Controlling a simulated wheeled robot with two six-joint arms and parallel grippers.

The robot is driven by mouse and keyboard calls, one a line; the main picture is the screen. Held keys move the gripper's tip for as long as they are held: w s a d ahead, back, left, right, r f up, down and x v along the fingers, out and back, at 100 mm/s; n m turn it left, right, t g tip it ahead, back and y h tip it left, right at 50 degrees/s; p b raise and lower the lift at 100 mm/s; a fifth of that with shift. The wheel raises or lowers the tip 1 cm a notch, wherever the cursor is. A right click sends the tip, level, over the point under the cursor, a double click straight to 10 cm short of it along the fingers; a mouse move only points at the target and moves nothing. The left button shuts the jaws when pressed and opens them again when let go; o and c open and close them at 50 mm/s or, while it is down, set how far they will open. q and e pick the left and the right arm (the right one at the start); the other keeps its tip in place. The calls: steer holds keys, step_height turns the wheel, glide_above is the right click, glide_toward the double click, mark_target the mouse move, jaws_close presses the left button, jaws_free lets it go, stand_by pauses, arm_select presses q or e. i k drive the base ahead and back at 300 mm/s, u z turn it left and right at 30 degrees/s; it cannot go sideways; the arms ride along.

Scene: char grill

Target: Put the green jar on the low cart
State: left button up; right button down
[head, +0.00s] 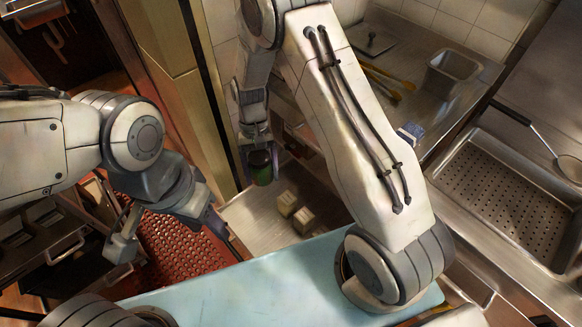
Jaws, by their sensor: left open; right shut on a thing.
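The green jar (262,166) is dark-lidded and roughly upright in the middle of the head view. My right gripper (257,150) is shut on it, coming down from above. The jar shows over the far left part of a low, pale metal surface (248,228), which looks like the low cart. I cannot tell whether the jar touches anything below. My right arm hides the right side of that surface. My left gripper (170,240) is open and empty, at the left, over a red perforated mat.
Two small pale blocks (303,220) sit on the low surface, right of the jar. A light blue board (250,288) lies in front. A counter with a perforated pan (505,190), ladle and metal container (452,72) is at right. Wood-coloured panels (170,85) stand behind the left gripper.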

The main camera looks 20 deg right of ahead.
mark_target(256, 220)
steer(key=u, duration=0.55)
steer(key=k, duration=1.35)
steer(key=z, duration=0.2)
steer(key=i, duration=0.9)
